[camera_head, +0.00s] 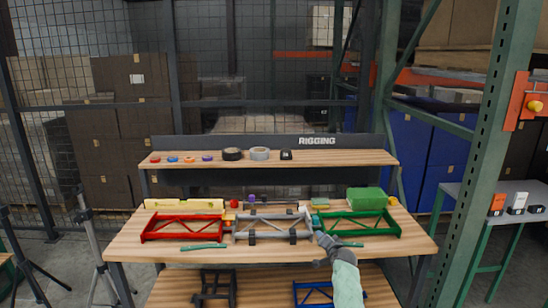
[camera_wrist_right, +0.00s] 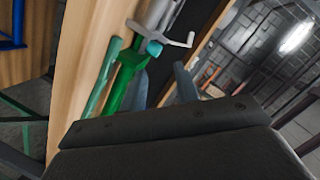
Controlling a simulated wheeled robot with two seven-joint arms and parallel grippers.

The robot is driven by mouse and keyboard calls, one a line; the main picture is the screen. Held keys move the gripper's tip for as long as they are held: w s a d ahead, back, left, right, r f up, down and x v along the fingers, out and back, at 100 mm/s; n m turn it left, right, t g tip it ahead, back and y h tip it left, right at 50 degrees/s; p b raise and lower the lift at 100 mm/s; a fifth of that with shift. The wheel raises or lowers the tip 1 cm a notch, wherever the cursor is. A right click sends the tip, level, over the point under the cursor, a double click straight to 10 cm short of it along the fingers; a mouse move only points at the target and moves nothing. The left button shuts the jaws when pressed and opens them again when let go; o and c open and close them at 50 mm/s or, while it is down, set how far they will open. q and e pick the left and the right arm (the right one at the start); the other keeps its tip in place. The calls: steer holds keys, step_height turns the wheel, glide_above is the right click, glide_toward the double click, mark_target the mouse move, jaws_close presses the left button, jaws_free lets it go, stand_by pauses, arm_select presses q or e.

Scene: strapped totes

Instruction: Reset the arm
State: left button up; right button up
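My right gripper (camera_head: 325,239) is over the workbench, at the front right end of the grey truss frame (camera_head: 270,228) and left of the green truss frame (camera_head: 358,224). In the wrist view its two fingers (camera_wrist_right: 163,85) stand apart with nothing seen between them. The green frame (camera_wrist_right: 126,82) lies just left of the fingers there. I cannot tell whether the gripper touches either frame. My left gripper is in neither view.
A red truss frame (camera_head: 183,228) lies on the bench (camera_head: 140,247) at left. Teal bars lie along the front edge, one near the red frame (camera_head: 204,246). A green box (camera_head: 368,195) stands behind. The shelf (camera_head: 350,157) holds tape rolls. A blue frame (camera_head: 315,293) is below.

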steer(key=s+a+f+n+g+h, duration=0.2)
steer(key=s+f+n+g, duration=0.6)
steer(key=s+f, duration=2.3)
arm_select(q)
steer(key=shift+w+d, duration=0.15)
arm_select(e)
steer(key=s+f+g, duration=0.2)
steer(key=s+f, duration=0.4)
steer(key=s, duration=0.8)
steer(key=s+f+n+g, duration=0.1)
steer(key=s+f, duration=0.5)
steer(key=s, duration=0.8)
steer(key=s+f+g, duration=0.2)
steer(key=s+f, duration=0.5)
steer(key=s, duration=0.8)
steer(key=shift+g, duration=0.4)
steer(key=shift+d+f, duration=0.1)
